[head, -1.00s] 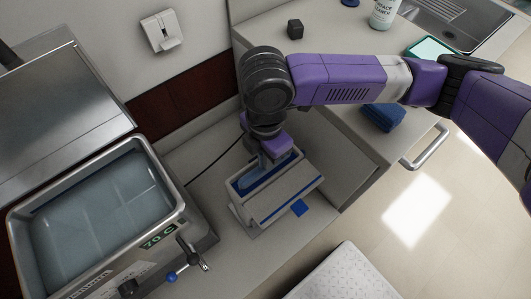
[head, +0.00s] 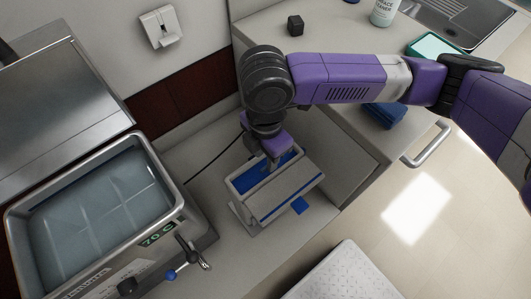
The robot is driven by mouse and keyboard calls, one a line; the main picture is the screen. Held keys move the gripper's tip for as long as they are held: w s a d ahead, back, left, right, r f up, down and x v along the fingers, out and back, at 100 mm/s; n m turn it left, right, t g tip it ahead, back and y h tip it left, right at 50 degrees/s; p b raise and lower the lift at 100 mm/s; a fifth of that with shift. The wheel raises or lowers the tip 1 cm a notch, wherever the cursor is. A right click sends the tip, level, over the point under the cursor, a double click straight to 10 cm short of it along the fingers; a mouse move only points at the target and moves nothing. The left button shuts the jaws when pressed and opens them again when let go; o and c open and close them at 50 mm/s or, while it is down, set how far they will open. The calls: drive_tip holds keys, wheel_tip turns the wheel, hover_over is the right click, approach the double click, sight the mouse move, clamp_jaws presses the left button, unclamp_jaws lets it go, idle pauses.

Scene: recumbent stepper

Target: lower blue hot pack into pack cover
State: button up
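The pack cover (head: 292,192) is a beige, box-shaped holder with a blue lining and a blue stripe along its front. My gripper (head: 272,163) points down at the cover's mouth. Its fingers are small and partly hidden by my wrist, so I cannot tell if they are open or shut. Blue shows inside the mouth beside the fingers; I cannot tell the hot pack from the lining there.
An open steel water tank (head: 182,212) marked 70 C stands at the left, with a tap (head: 190,255) close to the cover. A folded blue cloth (head: 384,116) lies on the right counter. A cabinet side (head: 345,160) is close to the cover's right.

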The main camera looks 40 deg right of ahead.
wheel_tip(320, 180, up, 8)
drive_tip(key=shift+p, duration=0.3)
idle(0.7)
wheel_tip(320, 180, up, 8)
drive_tip(key=shift+f+p, duration=0.2)
drive_tip(key=shift+p, duration=0.15)
